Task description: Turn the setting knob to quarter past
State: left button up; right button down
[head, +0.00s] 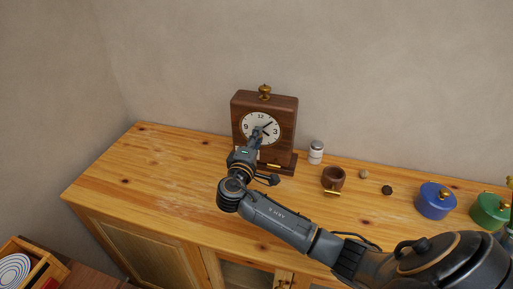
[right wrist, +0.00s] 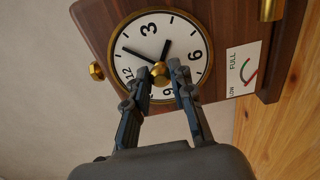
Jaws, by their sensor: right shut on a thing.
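A wooden mantel clock (head: 285,110) with a white face stands upright on the cabinet against the wall. In the right wrist view the clock face (right wrist: 190,70) looks turned on its side. Its brass centre knob (right wrist: 159,69) sits between my right fingertips. One long dark hand points between 12 and 3; a shorter one points between 3 and 6. My right gripper (right wrist: 162,84), which also shows in the head view (head: 257,133), is shut on the knob and hides part of the face. My left gripper is out of view.
A LOW–FULL gauge (right wrist: 243,68) is on the clock front. Right of the clock are a white jar (head: 316,154), a brown cup (head: 333,178), small round pieces, a blue pot (head: 435,202) and a green pot (head: 489,210). The wooden top (head: 150,175) left of the clock is clear.

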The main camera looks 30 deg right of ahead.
jog(key=shift+f+m+b, duration=0.1)
jog(key=shift+m+b, duration=4.4)
jog(key=shift+b, duration=0.95)
jog(key=c, duration=1.1)
grip_release()
jog(key=shift+c, duration=0.2)
